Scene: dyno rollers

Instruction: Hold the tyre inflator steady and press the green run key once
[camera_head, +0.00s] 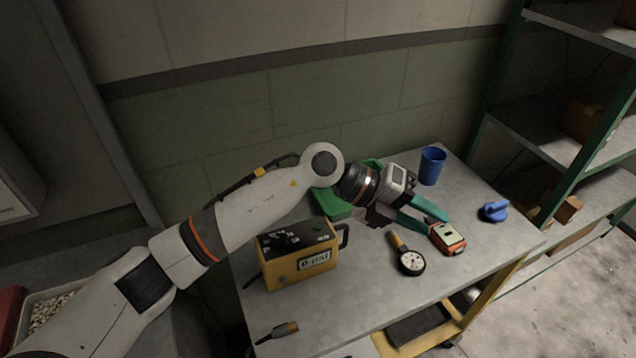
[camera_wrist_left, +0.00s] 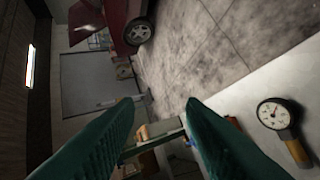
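The tyre inflator (camera_head: 298,262) is a yellow box with a black top, a "0 psi" display and a black handle at its right end. It stands upright on the grey table. In the left wrist view the gap between the fingers (camera_wrist_left: 160,108) holds nothing. The inflator is not in that view. My right gripper is in neither view.
A red device with a screen (camera_head: 447,237) lies by the left fingertips, and a round gauge (camera_head: 411,262) lies nearby. A green thing (camera_head: 332,203) stands behind the inflator. A blue cup (camera_head: 432,166), a blue knob (camera_head: 495,211) and a plug (camera_head: 281,331) are on the table (camera_head: 350,300). Shelving (camera_head: 560,140) stands right.

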